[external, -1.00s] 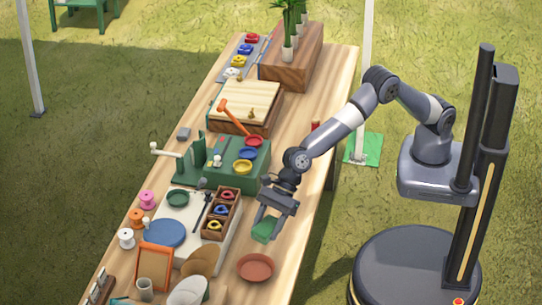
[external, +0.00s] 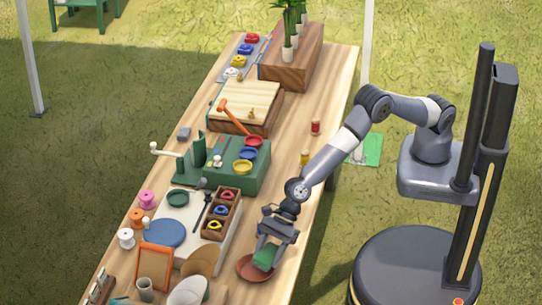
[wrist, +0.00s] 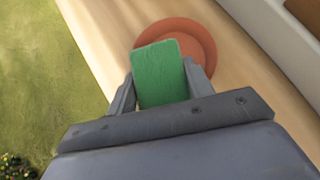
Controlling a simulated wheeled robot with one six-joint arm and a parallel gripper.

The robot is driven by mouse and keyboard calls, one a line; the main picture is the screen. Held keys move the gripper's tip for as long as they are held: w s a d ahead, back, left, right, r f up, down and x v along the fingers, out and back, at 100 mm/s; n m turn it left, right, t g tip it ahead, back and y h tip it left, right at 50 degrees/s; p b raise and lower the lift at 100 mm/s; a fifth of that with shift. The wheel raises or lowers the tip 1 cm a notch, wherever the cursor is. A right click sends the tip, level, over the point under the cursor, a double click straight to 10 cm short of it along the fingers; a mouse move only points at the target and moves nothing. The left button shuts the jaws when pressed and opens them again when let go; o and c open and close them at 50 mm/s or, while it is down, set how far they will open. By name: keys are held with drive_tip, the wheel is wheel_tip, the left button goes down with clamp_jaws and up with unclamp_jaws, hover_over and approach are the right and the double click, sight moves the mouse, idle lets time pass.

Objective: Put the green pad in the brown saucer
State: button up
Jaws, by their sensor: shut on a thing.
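The green pad (external: 264,257) is a small rectangular block held between the fingers of my gripper (external: 267,252). In the wrist view the green pad (wrist: 160,74) sits between both fingertips of my gripper (wrist: 160,80), which are shut on it. The brown saucer (external: 246,271) is a round reddish-brown dish on the table near its right edge. In the wrist view the saucer (wrist: 203,39) lies behind and under the pad, partly hidden by it. The pad overlaps the saucer in both views; I cannot tell whether they touch.
Left of the saucer are a wooden tray with coloured rings (external: 214,225), a blue disc (external: 165,233), an orange frame (external: 155,257) and a white bowl (external: 188,291). A green machine (external: 225,165) stands farther up the table. The table's right edge is close to the saucer.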

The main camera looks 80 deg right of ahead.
drive_tip(key=shift+f, duration=0.2)
drive_tip(key=o, duration=0.9)
drive_tip(key=shift+o, duration=0.2)
drive_tip(key=shift+r, duration=0.1)
drive_tip(key=shift+r, duration=0.25)
drive_tip(key=b+v, duration=0.1)
drive_tip(key=v, duration=1.1)
drive_tip(key=shift+b, duration=0.3)
drive_tip(key=shift+f, duration=0.1)
